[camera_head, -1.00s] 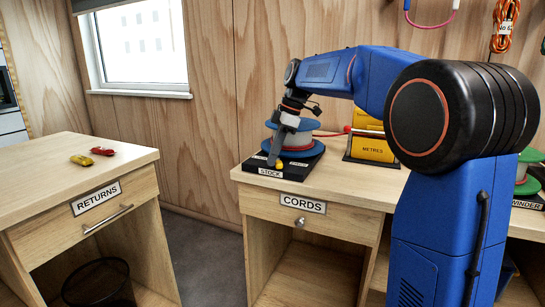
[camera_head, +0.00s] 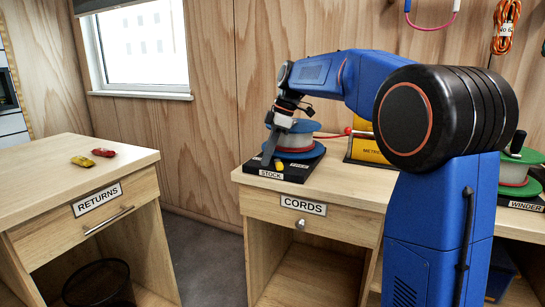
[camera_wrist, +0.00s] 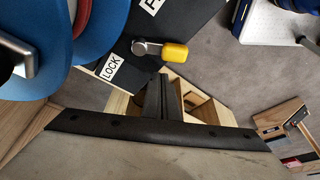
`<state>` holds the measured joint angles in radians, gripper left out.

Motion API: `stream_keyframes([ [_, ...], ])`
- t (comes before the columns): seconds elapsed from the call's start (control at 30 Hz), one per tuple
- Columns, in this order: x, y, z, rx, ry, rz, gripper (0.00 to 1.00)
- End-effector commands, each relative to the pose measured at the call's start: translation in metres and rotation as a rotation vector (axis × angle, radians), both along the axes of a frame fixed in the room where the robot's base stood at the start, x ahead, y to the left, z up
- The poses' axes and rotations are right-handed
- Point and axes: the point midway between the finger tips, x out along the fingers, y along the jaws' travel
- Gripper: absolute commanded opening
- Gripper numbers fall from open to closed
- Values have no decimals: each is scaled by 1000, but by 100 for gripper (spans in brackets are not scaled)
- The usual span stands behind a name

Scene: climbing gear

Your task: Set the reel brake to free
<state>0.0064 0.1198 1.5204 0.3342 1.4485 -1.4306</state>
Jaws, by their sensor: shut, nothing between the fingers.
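The stock reel (camera_head: 302,142), a pale drum with blue flanges, stands on a black base (camera_head: 292,174) labelled STOCK on the left of the cords bench. The brake lever, a short metal arm with a yellow knob (camera_head: 278,165), sits on this base; in the wrist view its yellow knob (camera_wrist: 174,53) points right from the pivot. A LOCK label (camera_wrist: 111,67) lies lower left of the pivot, and a cut-off label starting with F (camera_wrist: 152,4) lies above it. My gripper (camera_head: 267,164) is shut and empty beside the knob; its fingers (camera_wrist: 162,80) appear apart from it.
A yellow METRES box (camera_head: 366,150) stands right of the reel, and a winder reel (camera_head: 518,172) further right. The returns bench (camera_head: 60,185) at left holds a yellow and a red item. A gap separates the benches.

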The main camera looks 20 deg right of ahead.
Motion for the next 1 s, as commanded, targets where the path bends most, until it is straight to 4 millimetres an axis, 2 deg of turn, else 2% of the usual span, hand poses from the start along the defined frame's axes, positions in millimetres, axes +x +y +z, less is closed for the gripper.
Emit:
stream_keyframes([
  [0.13,4,20,2,0,-2,-1,0],
  [0.6,-1,-9,78,0,-2,-3,0],
  [0.8,-2,-14,92,0,0,-3,0],
  [1.0,-3,-15,95,0,1,-3,0],
])
